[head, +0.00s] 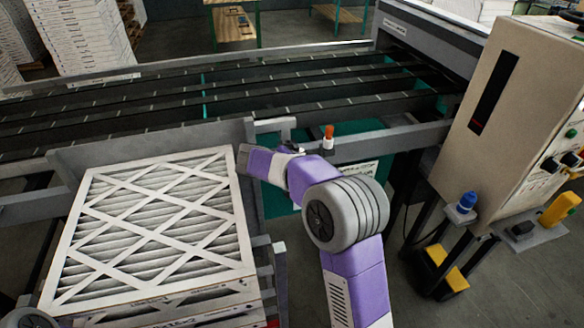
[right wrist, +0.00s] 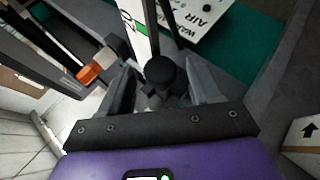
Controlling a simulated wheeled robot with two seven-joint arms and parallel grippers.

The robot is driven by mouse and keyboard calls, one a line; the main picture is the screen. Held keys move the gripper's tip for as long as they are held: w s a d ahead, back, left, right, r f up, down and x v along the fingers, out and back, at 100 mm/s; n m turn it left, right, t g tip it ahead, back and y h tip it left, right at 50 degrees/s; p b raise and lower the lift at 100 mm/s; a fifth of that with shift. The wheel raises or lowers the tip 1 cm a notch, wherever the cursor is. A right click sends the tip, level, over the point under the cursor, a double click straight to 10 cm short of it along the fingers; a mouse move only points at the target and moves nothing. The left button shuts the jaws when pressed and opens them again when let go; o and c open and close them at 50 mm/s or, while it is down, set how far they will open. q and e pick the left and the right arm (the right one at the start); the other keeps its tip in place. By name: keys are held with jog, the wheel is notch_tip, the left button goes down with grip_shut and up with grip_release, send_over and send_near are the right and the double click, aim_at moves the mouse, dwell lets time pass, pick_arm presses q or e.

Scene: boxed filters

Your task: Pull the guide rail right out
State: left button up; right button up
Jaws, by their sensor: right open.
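A long grey rail (head: 150,141), which looks like the guide rail, runs between the filter stack (head: 155,232) and the conveyor. My right gripper (head: 243,158) is at the rail's right end, by the corner of the stack. In the right wrist view, the open fingers of my right gripper (right wrist: 163,92) stand on either side of a black knob (right wrist: 162,73). A gap shows beside the knob; I cannot tell whether either finger touches it. The head view hides the knob behind my arm. My left gripper is out of view.
The conveyor (head: 200,93) with dark slats lies behind. An orange-tipped part (head: 328,133) sits on its near edge; an orange part also shows in the right wrist view (right wrist: 92,72). A beige control cabinet (head: 515,100) stands at the right.

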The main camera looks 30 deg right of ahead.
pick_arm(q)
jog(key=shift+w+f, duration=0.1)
pick_arm(e)
jog(key=shift+w+d+f, duration=0.2)
jog(key=shift+d+f, duration=0.05)
jog(key=shift+d, duration=0.1)
jog(key=shift+c, duration=0.5)
